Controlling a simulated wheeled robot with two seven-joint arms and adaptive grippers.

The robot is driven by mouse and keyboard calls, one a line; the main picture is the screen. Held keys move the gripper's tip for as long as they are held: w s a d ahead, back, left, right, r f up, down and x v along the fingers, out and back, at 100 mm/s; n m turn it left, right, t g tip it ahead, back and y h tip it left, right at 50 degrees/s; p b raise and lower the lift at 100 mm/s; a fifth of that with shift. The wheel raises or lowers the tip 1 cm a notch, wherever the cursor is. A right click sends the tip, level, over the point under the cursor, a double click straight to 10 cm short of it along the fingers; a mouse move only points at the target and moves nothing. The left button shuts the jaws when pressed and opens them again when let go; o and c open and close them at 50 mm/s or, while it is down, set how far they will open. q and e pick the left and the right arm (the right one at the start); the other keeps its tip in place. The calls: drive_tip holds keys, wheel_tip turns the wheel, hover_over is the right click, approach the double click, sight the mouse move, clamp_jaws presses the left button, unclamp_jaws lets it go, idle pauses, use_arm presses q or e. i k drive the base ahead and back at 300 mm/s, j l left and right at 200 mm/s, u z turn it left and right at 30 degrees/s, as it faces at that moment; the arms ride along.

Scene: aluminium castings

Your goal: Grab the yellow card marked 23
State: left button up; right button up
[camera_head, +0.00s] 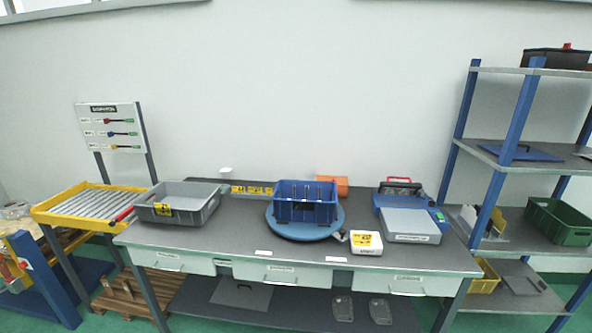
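Several yellow items with dark print are in the head view, and the print is too small to read, so I cannot tell which one is marked 23. A yellow label (366,239) lies on a small white box (366,249) near the bench's front edge. A row of yellow pieces (252,190) stands at the back of the bench. Neither of my grippers is in view.
A blue crate (305,212) stands on a blue round turntable (284,229) mid-bench. A grey-lidded case (410,223) sits at the right. A yellow-framed roller tray (75,190) adjoins at the left. A blue-post shelf (497,190) stands right. Bench space (240,240) between grey crate and turntable is clear.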

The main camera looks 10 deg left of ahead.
sight(234, 189)
drive_tip(key=j, duration=1.95)
